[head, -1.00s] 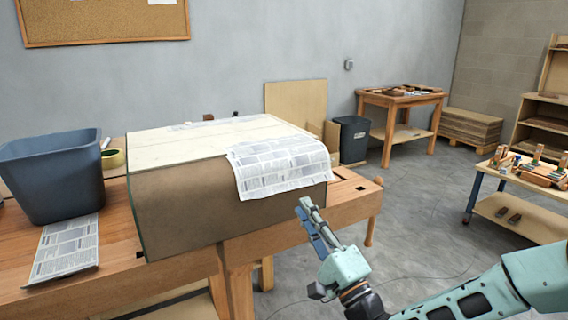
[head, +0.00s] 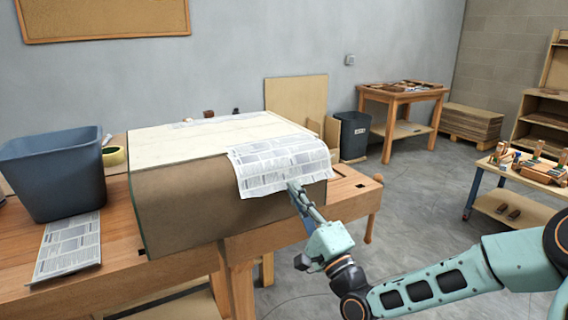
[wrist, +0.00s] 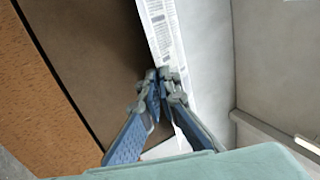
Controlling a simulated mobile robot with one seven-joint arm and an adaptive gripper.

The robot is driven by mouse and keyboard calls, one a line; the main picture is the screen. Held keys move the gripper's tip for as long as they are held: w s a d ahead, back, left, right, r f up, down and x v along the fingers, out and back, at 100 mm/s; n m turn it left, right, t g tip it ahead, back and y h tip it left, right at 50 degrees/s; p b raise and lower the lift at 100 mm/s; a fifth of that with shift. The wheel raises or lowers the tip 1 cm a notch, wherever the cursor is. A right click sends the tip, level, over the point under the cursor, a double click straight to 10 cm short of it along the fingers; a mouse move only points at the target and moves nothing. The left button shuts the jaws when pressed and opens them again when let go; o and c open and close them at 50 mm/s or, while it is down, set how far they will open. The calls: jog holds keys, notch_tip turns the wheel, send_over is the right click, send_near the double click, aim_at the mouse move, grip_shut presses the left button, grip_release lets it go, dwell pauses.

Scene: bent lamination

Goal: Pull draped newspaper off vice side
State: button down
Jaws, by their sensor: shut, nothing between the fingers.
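The draped newspaper (head: 278,160) lies over the right front edge of the large block with a pale top and brown side (head: 185,205). Its lower flap hangs down the brown face. My gripper (head: 294,186) is shut at the flap's lower edge, with nothing between the fingers. In the wrist view the closed fingertips (wrist: 160,74) are at the edge of the printed sheet (wrist: 162,28), close to the brown face. I cannot tell whether they touch the paper. The wooden vice (head: 350,196) shows at the bench's right end.
A blue-grey bin (head: 52,175) stands on the bench at left, with another newspaper sheet (head: 68,245) by it and a tape roll (head: 113,157) behind. A tool cart (head: 520,205) stands at right. The floor between the bench and cart is open.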

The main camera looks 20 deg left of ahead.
jog(key=shift+s+d+r+p, duration=0.2)
jog(key=shift+d+r+p, duration=0.05)
jog(key=shift+r+p, duration=0.2)
dwell(0.7)
jog(key=shift+s+d+r+p, duration=0.45)
jog(key=shift+r+p, duration=0.25)
jog(key=shift+r, duration=0.1)
jog(key=shift+s+d+r+p, duration=0.3)
jog(key=shift+d+r+p, duration=0.15)
jog(key=shift+r+p, duration=0.3)
jog(key=shift+s+d+r+p, duration=0.45)
jog(key=shift+r+p, duration=0.15)
jog(key=shift+r, duration=0.25)
jog(key=shift+w, duration=0.1)
